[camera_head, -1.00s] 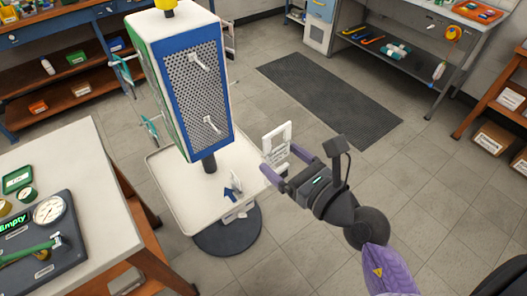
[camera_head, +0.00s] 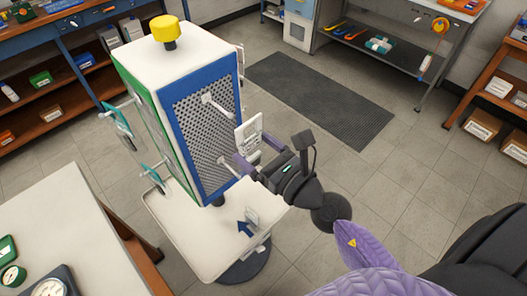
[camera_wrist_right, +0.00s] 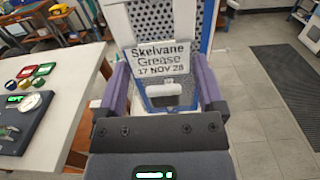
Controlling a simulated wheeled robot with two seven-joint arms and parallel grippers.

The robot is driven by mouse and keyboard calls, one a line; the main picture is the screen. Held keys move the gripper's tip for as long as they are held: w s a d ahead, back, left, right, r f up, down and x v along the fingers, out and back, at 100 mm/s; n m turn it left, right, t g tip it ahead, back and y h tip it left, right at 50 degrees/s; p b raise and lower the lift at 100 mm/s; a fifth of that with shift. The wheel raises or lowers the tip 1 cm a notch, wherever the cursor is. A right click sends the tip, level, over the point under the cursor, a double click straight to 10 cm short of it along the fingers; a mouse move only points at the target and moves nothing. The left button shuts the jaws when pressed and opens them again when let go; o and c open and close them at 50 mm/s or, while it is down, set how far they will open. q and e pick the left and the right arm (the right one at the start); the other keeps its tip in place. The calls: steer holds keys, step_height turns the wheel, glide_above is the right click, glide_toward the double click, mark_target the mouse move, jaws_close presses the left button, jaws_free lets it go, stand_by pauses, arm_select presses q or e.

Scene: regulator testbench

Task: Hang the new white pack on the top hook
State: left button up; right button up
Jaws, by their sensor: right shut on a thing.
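My right gripper (camera_head: 257,152) is shut on the white pack (camera_head: 249,130), with purple fingers on either side of it. The pack is upright, in front of the right edge of the stand's blue perforated panel (camera_head: 203,128). In the right wrist view, the pack (camera_wrist_right: 160,62) shows a label reading "Skelvane Grease 17 NOV 28" between the fingers. The top hook (camera_head: 215,106) sticks out of the panel, left of the pack and slightly higher in the picture. A lower hook (camera_head: 228,163) is partly hidden near the gripper. My left gripper is out of view.
The stand has a yellow knob (camera_head: 165,28) on top and a white tray (camera_head: 180,232) below, with a blue arrow and a small white item. Teal items (camera_head: 122,125) hang at its left side. A table (camera_head: 55,215) stands at left; a dark mat (camera_head: 320,98) lies behind.

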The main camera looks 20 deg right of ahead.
steer(key=shift+x, duration=1.1)
steer(key=shift+f+x, duration=0.2)
steer(key=shift+x, duration=0.95)
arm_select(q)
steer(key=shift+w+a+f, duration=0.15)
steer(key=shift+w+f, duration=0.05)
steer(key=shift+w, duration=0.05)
arm_select(e)
steer(key=w, duration=0.2)
steer(key=w+a, duration=0.1)
steer(key=shift+f, duration=0.4)
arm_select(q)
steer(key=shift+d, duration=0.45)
arm_select(e)
steer(key=o, duration=1)
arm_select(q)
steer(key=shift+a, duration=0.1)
